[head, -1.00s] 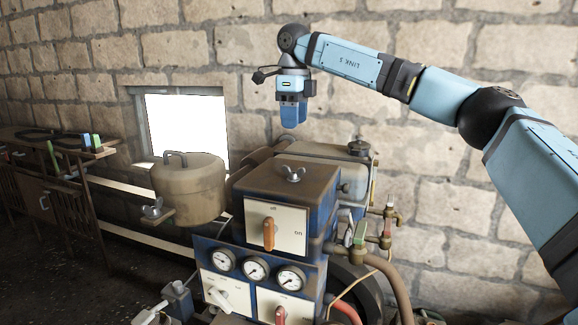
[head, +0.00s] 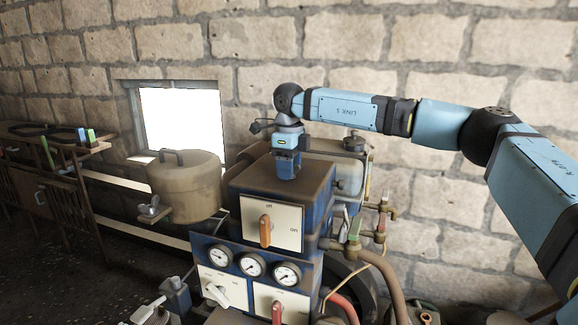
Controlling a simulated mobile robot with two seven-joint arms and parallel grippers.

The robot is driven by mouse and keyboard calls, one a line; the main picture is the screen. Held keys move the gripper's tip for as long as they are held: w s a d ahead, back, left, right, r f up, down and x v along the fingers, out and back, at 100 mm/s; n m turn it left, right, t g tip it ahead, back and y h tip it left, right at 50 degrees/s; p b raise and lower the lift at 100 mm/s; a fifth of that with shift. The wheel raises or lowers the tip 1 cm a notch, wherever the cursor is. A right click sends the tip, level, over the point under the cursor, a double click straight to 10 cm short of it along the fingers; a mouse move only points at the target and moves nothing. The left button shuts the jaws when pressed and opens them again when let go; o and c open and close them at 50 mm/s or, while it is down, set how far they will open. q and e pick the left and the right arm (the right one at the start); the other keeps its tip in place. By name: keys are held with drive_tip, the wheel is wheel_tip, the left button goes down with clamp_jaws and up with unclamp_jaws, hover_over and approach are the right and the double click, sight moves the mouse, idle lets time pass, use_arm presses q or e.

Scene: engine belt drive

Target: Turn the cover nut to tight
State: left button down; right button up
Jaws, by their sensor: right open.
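My right gripper (head: 286,172) points down over the top of the blue box (head: 318,184), which has a brown top and a cream off/on panel. Its fingers cover the spot where a grey wing nut stood on that top, so the nut is hidden now. I cannot tell whether the fingers touch the nut. The gripper is open. A second wing nut (head: 150,208) shows on a bracket beside the tan lidded pot (head: 190,190). My left gripper is out of view.
An orange lever (head: 265,231) is on the off/on panel, above several round gauges (head: 252,264). Valves and pipes (head: 368,254) stand right of the box. A tank (head: 348,178) is behind it. A bench (head: 50,150) with tools stands at the far left.

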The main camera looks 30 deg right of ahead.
drive_tip(key=c, duration=0.9)
drive_tip(key=shift+m, duration=0.3)
drive_tip(key=m+b, duration=0.1)
drive_tip(key=m, duration=0.2)
drive_tip(key=shift+m, duration=0.4)
drive_tip(key=m, duration=0.4)
drive_tip(key=shift+m+b, duration=0.3)
drive_tip(key=m, duration=0.4)
drive_tip(key=shift+a, duration=0.1)
drive_tip(key=shift+m+b, duration=0.3)
drive_tip(key=shift+m, duration=2.2)
